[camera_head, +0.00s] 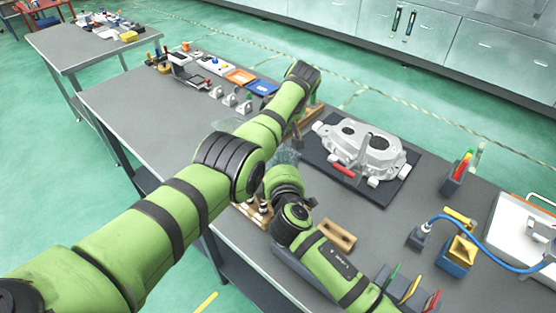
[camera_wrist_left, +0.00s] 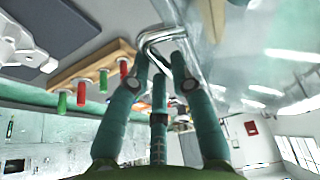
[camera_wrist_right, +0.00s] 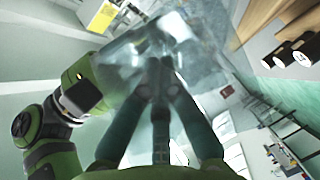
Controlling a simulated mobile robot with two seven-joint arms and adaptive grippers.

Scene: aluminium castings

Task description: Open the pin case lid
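The pin case shows in part in the head view as a wooden block (camera_head: 309,116) behind my left arm. In the left wrist view its wooden rack (camera_wrist_left: 92,76) holds red and green pins, beside a clear panel (camera_wrist_left: 215,60) that looks like the lid. My left gripper (camera_wrist_left: 162,58) has its fingertips close on either side of a bent metal handle (camera_wrist_left: 158,36) and appears shut on it. My left fingers are hidden in the head view. My right gripper (camera_head: 284,157) is beside my left arm. In the right wrist view its fingertips (camera_wrist_right: 160,72) are close together behind clear, blurry material (camera_wrist_right: 150,45).
A metal casting (camera_head: 365,150) with a red-handled tool (camera_head: 343,170) lies on a dark mat right of the case. A wooden block (camera_head: 336,235) is in front. A blue-and-yellow box (camera_head: 456,256) and blue hose (camera_head: 490,233) stand at the right. Brackets (camera_head: 229,98) and trays line the back.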

